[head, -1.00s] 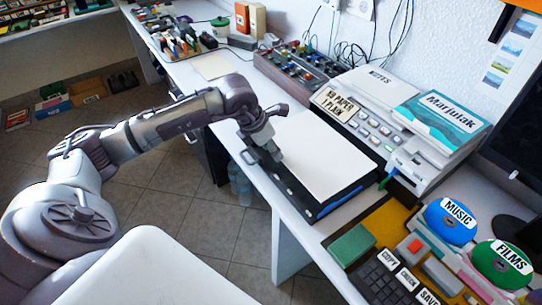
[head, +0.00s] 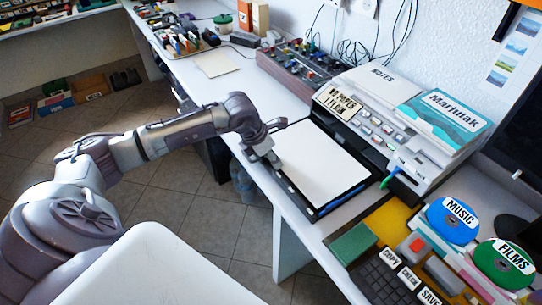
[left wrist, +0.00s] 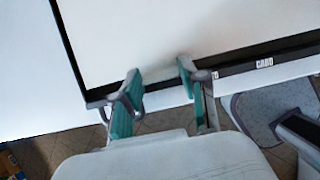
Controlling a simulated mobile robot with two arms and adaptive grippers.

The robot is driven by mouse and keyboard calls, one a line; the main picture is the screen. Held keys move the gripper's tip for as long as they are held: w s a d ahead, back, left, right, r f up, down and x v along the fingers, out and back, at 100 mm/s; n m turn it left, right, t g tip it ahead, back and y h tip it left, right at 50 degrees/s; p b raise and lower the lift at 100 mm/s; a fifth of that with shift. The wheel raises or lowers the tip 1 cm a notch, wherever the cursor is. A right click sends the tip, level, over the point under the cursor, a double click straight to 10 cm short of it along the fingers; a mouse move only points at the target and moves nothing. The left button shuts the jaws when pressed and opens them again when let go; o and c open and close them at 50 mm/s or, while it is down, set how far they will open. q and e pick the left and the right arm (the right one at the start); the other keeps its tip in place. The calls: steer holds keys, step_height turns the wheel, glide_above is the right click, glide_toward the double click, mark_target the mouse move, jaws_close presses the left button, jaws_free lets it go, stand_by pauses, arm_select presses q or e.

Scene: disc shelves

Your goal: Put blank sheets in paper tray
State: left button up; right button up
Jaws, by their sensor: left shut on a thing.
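The blank sheets (head: 318,158) show as a white stack lying over the dark paper tray (head: 318,212) in front of the printer. In the left wrist view the sheets (left wrist: 160,30) fill the top, with the tray's black rim along the left and lower sides. My left gripper (head: 270,158) is at the sheets' near-left edge. Its teal-padded fingers (left wrist: 160,75) stand a little apart at that edge, shut on the sheets. The exact contact is hard to see. My right gripper is not in view.
The printer (head: 375,125) with a "NO PAPER" sign stands behind the tray. A button panel (head: 395,280) and MUSIC (head: 452,220) and FILMS (head: 504,264) discs lie at right. A control box (head: 298,75) stands behind. The desk to the left holds a flat pale sheet (head: 216,64).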

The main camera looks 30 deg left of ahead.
arm_select(q)
steer(key=shift+f, duration=0.35)
steer(key=o, duration=1)
steer(key=shift+c, duration=0.2)
steer(key=shift+o, duration=1.1)
steer(key=shift+r, duration=0.1)
steer(key=shift+r, duration=0.25)
steer(key=shift+r+p, duration=0.5)
steer(key=shift+p, duration=0.15)
steer(key=b+v, duration=0.1)
steer(key=v, duration=1)
steer(key=shift+s+r, duration=0.25)
steer(key=shift+r, duration=0.1)
